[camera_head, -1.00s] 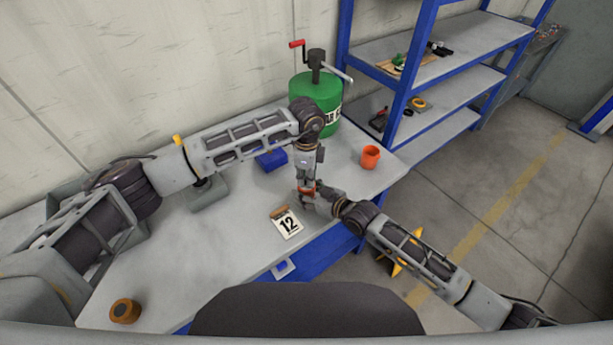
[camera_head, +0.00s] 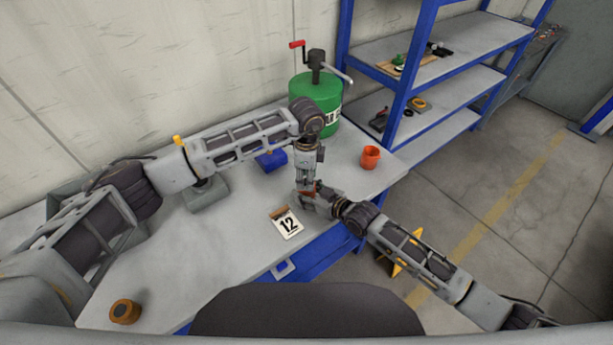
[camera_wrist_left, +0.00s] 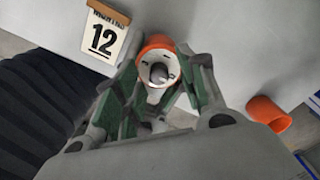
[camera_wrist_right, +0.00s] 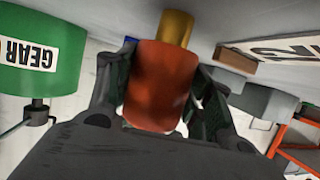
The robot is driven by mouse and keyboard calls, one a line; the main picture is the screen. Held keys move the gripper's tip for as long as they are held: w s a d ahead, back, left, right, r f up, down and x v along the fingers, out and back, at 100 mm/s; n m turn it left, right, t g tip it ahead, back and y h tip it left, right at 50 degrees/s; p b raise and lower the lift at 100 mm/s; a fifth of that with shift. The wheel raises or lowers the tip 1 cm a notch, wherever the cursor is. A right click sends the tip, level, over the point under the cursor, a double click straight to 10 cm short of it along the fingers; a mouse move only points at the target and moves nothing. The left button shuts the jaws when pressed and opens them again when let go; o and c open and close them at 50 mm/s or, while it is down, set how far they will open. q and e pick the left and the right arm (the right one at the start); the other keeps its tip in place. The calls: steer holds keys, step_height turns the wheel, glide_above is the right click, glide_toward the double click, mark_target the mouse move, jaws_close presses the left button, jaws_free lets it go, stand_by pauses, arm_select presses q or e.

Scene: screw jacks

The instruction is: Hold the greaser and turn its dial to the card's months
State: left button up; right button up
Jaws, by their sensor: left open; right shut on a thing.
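The greaser is an orange-red cylinder (camera_wrist_right: 160,85) with a brass-coloured end (camera_wrist_right: 176,28), held in my right gripper (camera_wrist_right: 160,115). In the left wrist view its round face (camera_wrist_left: 158,70) shows a white dial with a dark centre; the marks are too small to read. My left gripper (camera_wrist_left: 160,95) is open, with its fingers on either side of the dial end; I cannot tell if they touch it. In the head view my grippers meet at the greaser (camera_head: 308,190), which they mostly hide. The card (camera_head: 287,224) reads 12 and stands on the bench.
An orange cup (camera_head: 370,157) stands at the bench's right end. A green gear-oil drum (camera_head: 318,95) with a crank stands behind my left arm. A blue block (camera_head: 271,160) and an orange-brown roll (camera_head: 125,311) are on the bench (camera_head: 235,245). Blue shelves (camera_head: 430,75) stand at right.

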arm_select(q)
step_height(320, 180, up, 12)
stand_by(0.9)
arm_select(e)
steer(key=o, duration=1.2)
steer(key=shift+o, duration=0.2)
steer(key=shift+d, duration=0.1)
steer(key=v, duration=1.1)
steer(key=shift+s+d, duration=0.25)
steer(key=shift+s, duration=0.1)
steer(key=shift+r, duration=0.1)
arm_select(q)
steer(key=shift+s+d+f, duration=0.1)
arm_select(e)
steer(key=shift+s+d, duration=0.1)
